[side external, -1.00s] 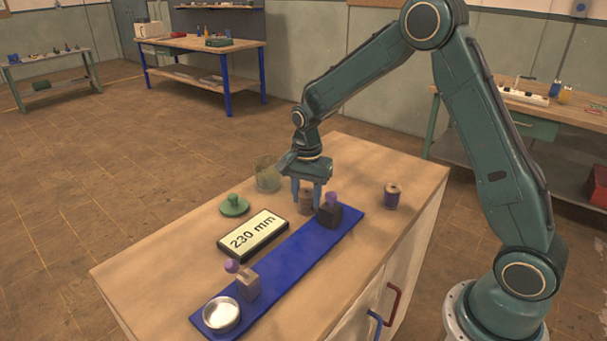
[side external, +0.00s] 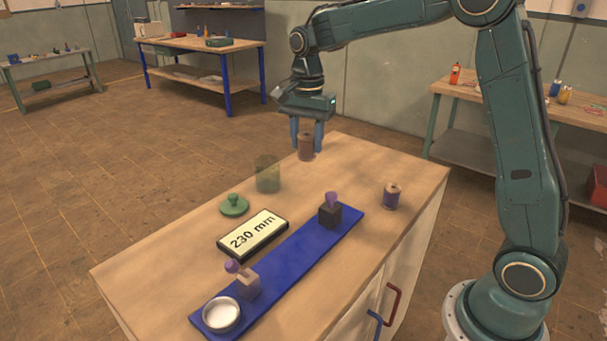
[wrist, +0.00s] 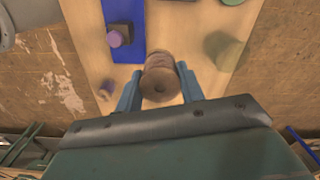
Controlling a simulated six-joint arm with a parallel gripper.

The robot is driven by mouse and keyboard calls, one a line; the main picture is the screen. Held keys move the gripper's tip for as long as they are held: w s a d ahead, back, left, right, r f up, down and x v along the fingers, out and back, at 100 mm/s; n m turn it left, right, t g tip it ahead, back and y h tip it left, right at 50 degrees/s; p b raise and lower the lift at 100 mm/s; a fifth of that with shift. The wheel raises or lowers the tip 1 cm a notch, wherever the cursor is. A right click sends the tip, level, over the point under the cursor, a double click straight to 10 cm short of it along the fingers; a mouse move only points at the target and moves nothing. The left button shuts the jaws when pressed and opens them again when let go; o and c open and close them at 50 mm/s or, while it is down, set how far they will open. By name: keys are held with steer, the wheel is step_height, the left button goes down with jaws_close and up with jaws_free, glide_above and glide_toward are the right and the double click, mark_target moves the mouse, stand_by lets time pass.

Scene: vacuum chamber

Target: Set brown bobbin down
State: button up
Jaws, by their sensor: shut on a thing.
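The brown bobbin (side external: 306,146) is held upright between the fingers of my gripper (side external: 306,142), raised above the back part of the wooden worktop. In the wrist view the bobbin (wrist: 159,82) sits between the blue fingertips of my gripper (wrist: 160,88), which are shut on it. Its underside is clear of the table in the side view.
The wooden worktop (side external: 180,250) carries a blue strip (side external: 290,262) with two blocks and a white dish (side external: 221,314). A clear glass (side external: 267,174), green lid (side external: 233,205), "230 mm" display (side external: 252,234) and purple bobbin (side external: 391,196) stand around it. The worktop's back corner is bare.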

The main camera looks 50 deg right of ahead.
steer(key=shift+r, duration=2.45)
steer(key=shift+w+a, duration=0.1)
steer(key=shift+a, duration=0.5)
steer(key=s+a, duration=0.1)
steer(key=a, duration=1.5)
steer(key=r, duration=0.2)
glide_above(222, 316)
step_height(222, 316, down, 20)
steer(key=shift+f, duration=0.15)
steer(key=shift+f, duration=0.1)
steer(key=o, duration=1.1)
steer(key=shift+c, duration=0.2)
